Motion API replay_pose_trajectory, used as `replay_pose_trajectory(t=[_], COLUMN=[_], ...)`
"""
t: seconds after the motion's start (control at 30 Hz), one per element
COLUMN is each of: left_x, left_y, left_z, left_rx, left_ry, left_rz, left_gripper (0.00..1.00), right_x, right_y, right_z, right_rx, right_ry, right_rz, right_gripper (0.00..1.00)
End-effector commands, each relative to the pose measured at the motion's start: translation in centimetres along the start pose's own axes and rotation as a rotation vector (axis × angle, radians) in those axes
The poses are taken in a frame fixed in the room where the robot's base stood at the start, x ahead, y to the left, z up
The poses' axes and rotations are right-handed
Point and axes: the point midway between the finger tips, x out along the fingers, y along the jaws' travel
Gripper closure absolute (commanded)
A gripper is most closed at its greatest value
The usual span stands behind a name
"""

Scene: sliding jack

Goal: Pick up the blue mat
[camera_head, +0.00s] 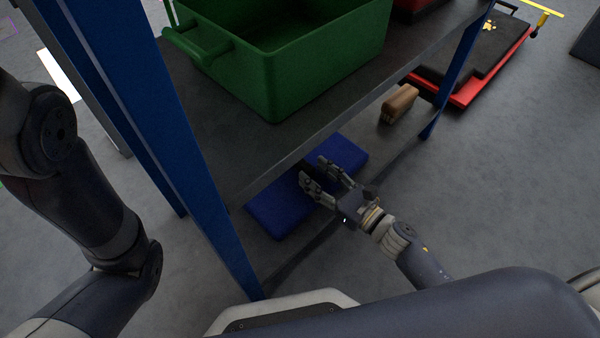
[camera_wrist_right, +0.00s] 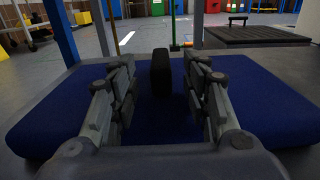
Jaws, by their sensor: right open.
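The blue mat (camera_head: 277,210) lies flat under the grey shelf, partly covered by my right gripper in the head view. It also fills much of the right wrist view (camera_wrist_right: 262,105). My right gripper (camera_head: 311,170) is open, its two fingers over the mat. In the right wrist view the open fingers (camera_wrist_right: 160,75) stand apart, with a dark upright block-like piece (camera_wrist_right: 161,72) between and beyond them. I cannot tell whether the fingers touch the mat. My left arm shows at the left of the head view, but its gripper is out of view.
A green crate (camera_head: 290,70) stands on the grey shelf (camera_head: 225,160) above the mat. Blue shelf posts (camera_head: 190,170) flank the space. A red-edged platform (camera_head: 480,80) is farther back.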

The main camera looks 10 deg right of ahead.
Motion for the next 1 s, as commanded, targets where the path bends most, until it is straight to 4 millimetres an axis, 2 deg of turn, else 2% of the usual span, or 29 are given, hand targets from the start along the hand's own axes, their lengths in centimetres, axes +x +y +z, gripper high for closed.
replay_pose_trajectory(t=[0.13,0.3,0.63,0.8,0.83,1.0], left_x=[-1.6,-2.2,-2.2,-2.2,-2.2,-2.2], left_y=[0.3,0.5,0.5,0.5,0.5,0.5], left_z=[-0.6,-0.8,-0.8,-0.8,-0.8,-0.8], left_rx=[0.000,0.000,-0.001,-0.001,-0.001,-0.001], left_ry=[0.000,-0.001,0.000,0.000,0.000,-0.001], left_rz=[0.000,0.000,0.000,0.000,0.000,0.000], left_gripper=[0.60,0.60,0.60,0.60,0.60,0.60], right_x=[2.2,4.1,4.6,4.5,4.5,4.6], right_y=[-0.1,-0.1,-0.1,-0.1,-0.1,-0.1], right_z=[-0.1,0.1,0.3,0.2,0.2,0.4], right_rx=[-0.005,-0.002,-0.001,-0.001,-0.001,-0.001], right_ry=[-0.004,-0.002,-0.001,-0.001,-0.001,-0.003], right_rz=[0.002,0.001,0.000,0.000,0.000,0.000], right_gripper=[0.57,0.57,0.57,0.95,1.00,1.00])
